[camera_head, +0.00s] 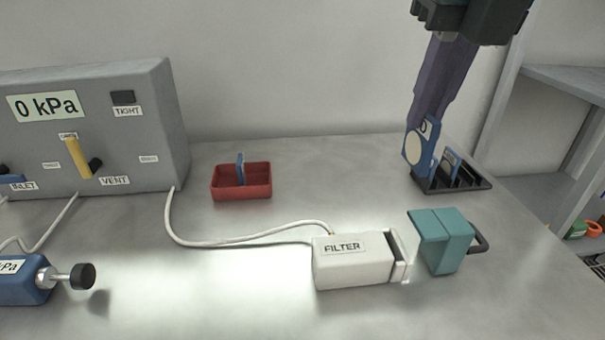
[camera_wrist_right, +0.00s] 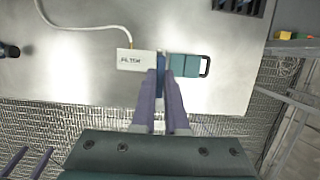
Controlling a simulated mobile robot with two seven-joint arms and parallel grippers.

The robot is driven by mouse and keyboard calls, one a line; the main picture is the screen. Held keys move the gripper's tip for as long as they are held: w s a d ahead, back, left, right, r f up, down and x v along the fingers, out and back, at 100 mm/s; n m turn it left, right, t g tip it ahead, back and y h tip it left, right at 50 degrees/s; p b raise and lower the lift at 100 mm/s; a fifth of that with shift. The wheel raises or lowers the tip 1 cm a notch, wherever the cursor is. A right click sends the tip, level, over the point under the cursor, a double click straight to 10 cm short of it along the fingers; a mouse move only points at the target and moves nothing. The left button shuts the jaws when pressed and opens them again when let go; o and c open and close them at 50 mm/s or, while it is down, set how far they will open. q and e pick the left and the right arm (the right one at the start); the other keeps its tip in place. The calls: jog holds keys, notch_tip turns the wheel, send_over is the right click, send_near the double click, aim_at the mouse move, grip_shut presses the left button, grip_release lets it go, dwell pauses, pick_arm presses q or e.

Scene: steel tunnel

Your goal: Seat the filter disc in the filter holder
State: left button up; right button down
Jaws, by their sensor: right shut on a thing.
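My right gripper (camera_head: 421,125) is shut on a filter disc (camera_head: 415,150), a cream round face in a blue frame. It holds the disc upright beside the black rack at the right. In the right wrist view, the blue disc (camera_wrist_right: 161,63) shows edge-on between the fingers (camera_wrist_right: 160,78). The white filter holder (camera_head: 345,268), labelled FILTER, lies at front centre with a dark slot near its right end. A teal block with a dark handle (camera_head: 443,242) sits just right of it. My left gripper (camera_wrist_right: 37,149) shows only in the right wrist view, its purple fingers apart and empty.
The black rack (camera_head: 476,184) holds another blue-framed piece (camera_head: 451,160). A red tray (camera_head: 241,190) holds a blue piece. A grey gauge box (camera_head: 140,130) reading 0 kPa stands left. A white hose (camera_head: 200,243) runs to the holder. A blue pump (camera_head: 25,280) lies front left.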

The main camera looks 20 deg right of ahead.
jog(key=shift+d+f+b, duration=0.1)
jog(key=shift+f+b, duration=0.95)
jog(key=shift+f, duration=7.6)
jog(key=shift+f, duration=0.15)
jog(key=c, duration=1.2)
grip_release()
